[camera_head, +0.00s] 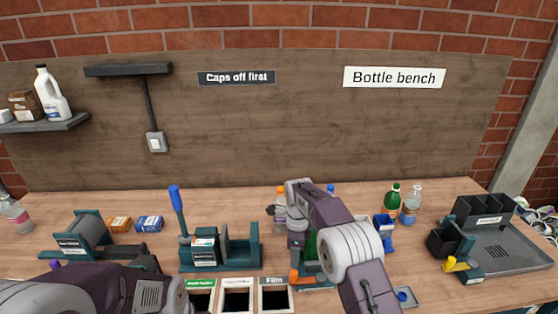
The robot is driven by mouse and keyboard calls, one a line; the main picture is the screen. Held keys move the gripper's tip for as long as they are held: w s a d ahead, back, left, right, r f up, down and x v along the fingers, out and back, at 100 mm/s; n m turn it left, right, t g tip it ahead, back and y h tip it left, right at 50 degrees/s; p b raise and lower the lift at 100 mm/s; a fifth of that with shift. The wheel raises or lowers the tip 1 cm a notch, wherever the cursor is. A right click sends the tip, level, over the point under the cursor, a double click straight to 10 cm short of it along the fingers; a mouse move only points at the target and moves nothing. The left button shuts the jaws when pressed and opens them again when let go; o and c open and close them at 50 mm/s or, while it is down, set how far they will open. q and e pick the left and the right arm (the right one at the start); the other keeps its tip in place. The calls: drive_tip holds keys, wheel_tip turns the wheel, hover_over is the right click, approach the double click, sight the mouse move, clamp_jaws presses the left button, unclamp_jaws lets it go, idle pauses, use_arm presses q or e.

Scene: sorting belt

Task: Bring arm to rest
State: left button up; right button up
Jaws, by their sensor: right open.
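My right arm reaches in from the bottom right, and its gripper (297,238) is over the middle of the bench, by a clear bottle with an orange cap (280,205). Its jaws are open; my wrist covers part of them, and I see nothing held. My left arm (95,288) lies low across the bottom left corner. Its jaws do not show.
A teal fixture with a blue-handled lever (177,205) stands left of centre. Open bins (237,283) sit at the front. A green bottle (391,200) and a blue-liquid bottle (410,207) stand right. A grey tray (515,255) with black bins is at far right.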

drive_tip(key=s+d+r+n+t, duration=0.1)
drive_tip(key=s+d+r, duration=0.7)
drive_tip(key=s+r, duration=0.15)
drive_tip(key=s+d+f+n, duration=0.1)
drive_tip(key=s+f+n, duration=0.3)
drive_tip(key=s+n, duration=0.4)
drive_tip(key=s+d+f+n, duration=0.1)
drive_tip(key=s+f+n, duration=0.3)
drive_tip(key=s+n, duration=0.5)
drive_tip(key=shift+d+f+n, duration=0.35)
drive_tip(key=shift+n, duration=0.45)
